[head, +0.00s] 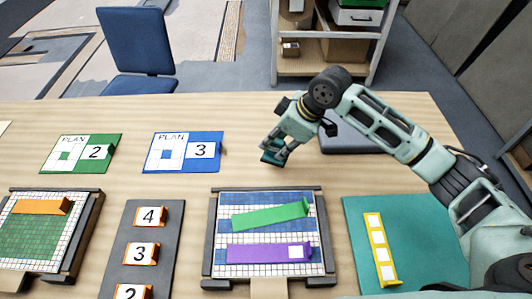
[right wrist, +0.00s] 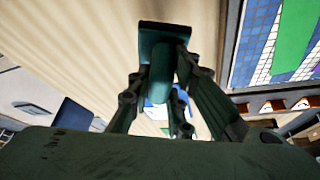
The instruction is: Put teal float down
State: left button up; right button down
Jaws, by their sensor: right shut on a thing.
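My right gripper (head: 277,146) is above the table, behind the blue-and-white mosaic panel. It is shut on the teal float (head: 272,157), a small dark teal piece that shows just below the fingers. In the right wrist view the teal float (right wrist: 160,66) lies between the fingers of the gripper (right wrist: 162,75), in shadow. The fingers hide part of it. I cannot tell whether the float touches the table. My left gripper is not in view.
The mosaic panel (head: 214,235) bears a green float (head: 268,215) and a purple float (head: 262,254). A teal mat (head: 420,240) with a yellow strip (head: 380,248) lies right. A dark pad (head: 350,140) lies beside the gripper.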

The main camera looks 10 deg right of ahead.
aim_at(269, 153)
jog(key=a+f, duration=0.1)
jog(key=w+a, duration=0.1)
jog(key=shift+w+a+f, duration=0.1)
jog(key=shift+a+f, duration=0.25)
jog(key=shift+f+p, duration=0.5)
jog(key=shift+f, duration=1.5)
jog(key=shift+f, duration=0.1)
jog(key=c, duration=1.6)
grip_release()
jog(key=b+v, duration=0.1)
jog(key=v, duration=1.1)
